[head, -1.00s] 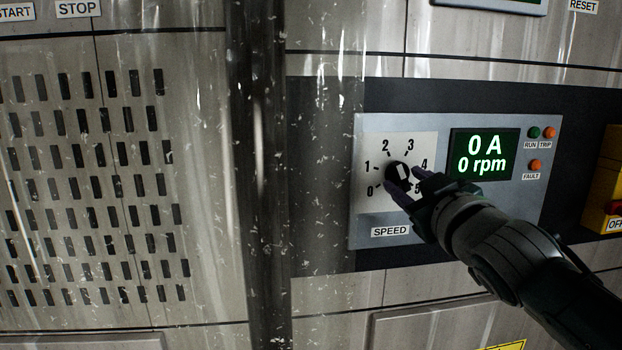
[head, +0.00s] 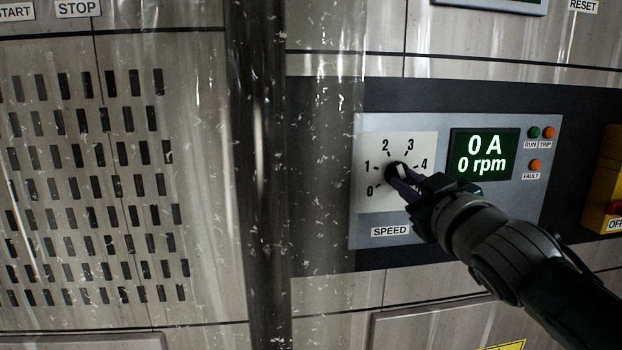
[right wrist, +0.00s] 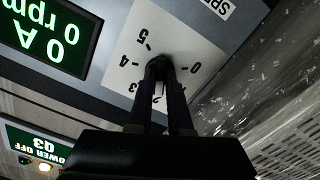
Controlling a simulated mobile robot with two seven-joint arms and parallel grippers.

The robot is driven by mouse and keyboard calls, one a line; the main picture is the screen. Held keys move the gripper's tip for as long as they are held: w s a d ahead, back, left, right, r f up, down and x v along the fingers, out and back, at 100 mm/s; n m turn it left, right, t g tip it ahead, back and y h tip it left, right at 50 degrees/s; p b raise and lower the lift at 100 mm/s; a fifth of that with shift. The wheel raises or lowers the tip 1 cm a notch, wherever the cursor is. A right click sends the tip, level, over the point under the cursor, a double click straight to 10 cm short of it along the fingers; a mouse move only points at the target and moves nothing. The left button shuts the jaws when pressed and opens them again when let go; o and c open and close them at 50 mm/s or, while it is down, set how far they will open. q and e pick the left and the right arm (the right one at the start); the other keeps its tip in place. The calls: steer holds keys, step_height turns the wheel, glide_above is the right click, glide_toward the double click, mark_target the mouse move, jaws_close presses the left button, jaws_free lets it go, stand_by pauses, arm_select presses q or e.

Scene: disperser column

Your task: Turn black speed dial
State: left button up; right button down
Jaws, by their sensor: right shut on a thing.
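The black speed dial (head: 395,169) sits on a white scale plate (head: 370,200) marked from 0 to 5, above the SPEED label. My right gripper (head: 404,183) comes in from the lower right and is shut on the dial. Its fingers hide part of the dial and the 5 mark in the head view. In the right wrist view the scale is upside down, and the dial (right wrist: 158,68) is at the tips of the two dark fingers (right wrist: 160,90). The dial's exact pointing cannot be told. My left gripper is not in view.
The green display (head: 483,155) right of the dial reads 0 A and 0 rpm. Small lamps (head: 536,165) labelled RUN, TRIP and FAULT are further right. A yellow box (head: 612,175) is at the right edge. A slotted metal panel (head: 90,180) fills the left.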

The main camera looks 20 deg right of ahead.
steer(key=n, duration=0.4)
steer(key=shift+n, duration=0.4)
steer(key=n, duration=0.5)
steer(key=shift+r+b, duration=0.1)
steer(key=shift+b, duration=0.2)
steer(key=n, duration=0.9)
steer(key=shift+r+n, duration=0.1)
steer(key=shift+n, duration=0.6)
steer(key=c, duration=0.8)
jaws_free()
steer(key=shift+c, duration=0.2)
